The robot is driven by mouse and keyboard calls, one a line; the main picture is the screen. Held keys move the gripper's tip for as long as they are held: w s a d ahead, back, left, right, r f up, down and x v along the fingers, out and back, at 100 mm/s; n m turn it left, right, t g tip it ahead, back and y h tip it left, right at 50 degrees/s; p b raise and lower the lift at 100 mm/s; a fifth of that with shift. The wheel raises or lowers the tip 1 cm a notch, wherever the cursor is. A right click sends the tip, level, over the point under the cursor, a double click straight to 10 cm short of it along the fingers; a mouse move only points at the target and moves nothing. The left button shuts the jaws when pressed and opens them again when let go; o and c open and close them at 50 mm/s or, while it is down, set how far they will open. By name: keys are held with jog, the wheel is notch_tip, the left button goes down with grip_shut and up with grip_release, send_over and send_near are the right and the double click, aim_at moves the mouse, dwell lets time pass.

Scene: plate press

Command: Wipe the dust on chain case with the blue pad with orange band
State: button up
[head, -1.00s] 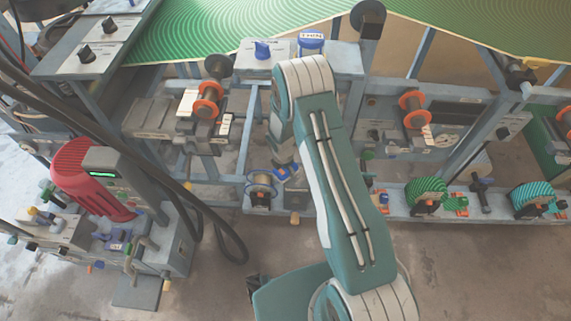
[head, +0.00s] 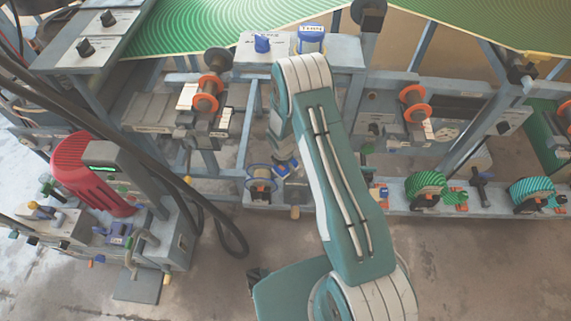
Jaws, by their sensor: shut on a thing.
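My gripper (head: 284,154) hangs at the end of my teal and white arm, over the low shelf at the middle of the head view. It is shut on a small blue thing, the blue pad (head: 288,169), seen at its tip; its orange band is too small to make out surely. A grey box-like part (head: 297,192) lies just below the pad and may be the chain case. I cannot tell whether the pad touches it. Dust on it cannot be made out, and my arm hides part of this area.
A spool (head: 262,182) stands just left of the gripper on the shelf. Green (head: 425,185) and teal (head: 532,190) coils stand to the right. A red machine (head: 88,170) and black cables are at the left. Orange-flanged rollers (head: 206,95) are above.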

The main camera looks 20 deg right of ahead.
jog(key=shift+f, duration=0.8)
